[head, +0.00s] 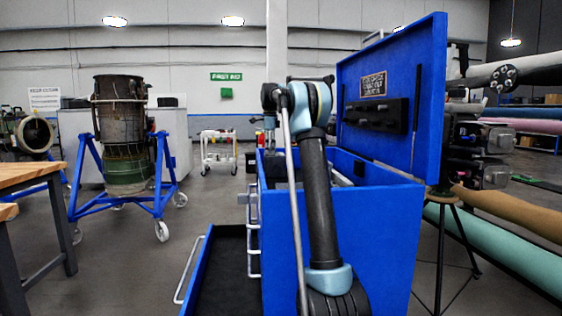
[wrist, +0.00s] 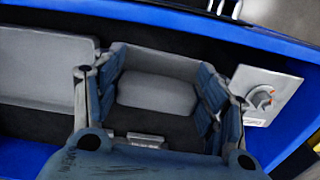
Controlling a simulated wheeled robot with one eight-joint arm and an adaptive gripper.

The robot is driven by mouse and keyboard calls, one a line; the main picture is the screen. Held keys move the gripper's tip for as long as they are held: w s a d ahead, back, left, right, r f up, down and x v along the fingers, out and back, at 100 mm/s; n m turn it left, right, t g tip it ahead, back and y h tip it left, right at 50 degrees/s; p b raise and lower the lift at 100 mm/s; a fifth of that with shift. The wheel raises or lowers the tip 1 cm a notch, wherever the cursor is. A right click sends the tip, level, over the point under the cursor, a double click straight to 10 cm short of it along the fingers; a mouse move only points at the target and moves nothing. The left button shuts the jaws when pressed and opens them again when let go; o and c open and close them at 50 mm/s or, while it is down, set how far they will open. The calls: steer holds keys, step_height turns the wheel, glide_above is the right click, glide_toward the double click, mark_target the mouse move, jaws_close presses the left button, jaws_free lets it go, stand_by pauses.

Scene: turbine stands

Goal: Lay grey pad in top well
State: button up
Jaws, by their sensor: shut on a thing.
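A grey pad (wrist: 157,91) sits between the two blue-padded fingers of my gripper (wrist: 158,100) in the wrist view. The fingers are shut on it from both sides. The top well is the open upper compartment of the blue chest (head: 362,235); its dark floor (wrist: 30,124) and blue walls show around my gripper in the wrist view. I cannot tell whether the pad touches the floor. In the head view my arm stands in front of the chest, and I cannot make out the gripper or pad there.
A light grey block (wrist: 45,66) lies left of my gripper, and a white plate with an orange part (wrist: 262,94) lies right. The raised lid (head: 395,90) stands at the chest's right. An open drawer (head: 222,270) juts out left. A turbine stand (head: 125,190) is farther left.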

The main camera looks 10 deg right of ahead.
steer(key=shift+n, duration=0.3)
steer(key=shift+s+d+f, duration=0.1)
steer(key=shift+d+f, duration=1.15)
steer(key=shift+f, duration=0.95)
steer(key=shift+s+d+f, duration=0.15)
steer(key=shift+d+f, duration=1.1)
steer(key=shift+f, duration=0.95)
steer(key=shift+s+d+f, duration=0.1)
steer(key=shift+d+f, duration=1.15)
steer(key=shift+f, duration=0.95)
steer(key=shift+f, duration=0.2)
steer(key=o, duration=1.6)
steer(key=shift+o, duration=0.7)
step_height(320, 180, up, 7)
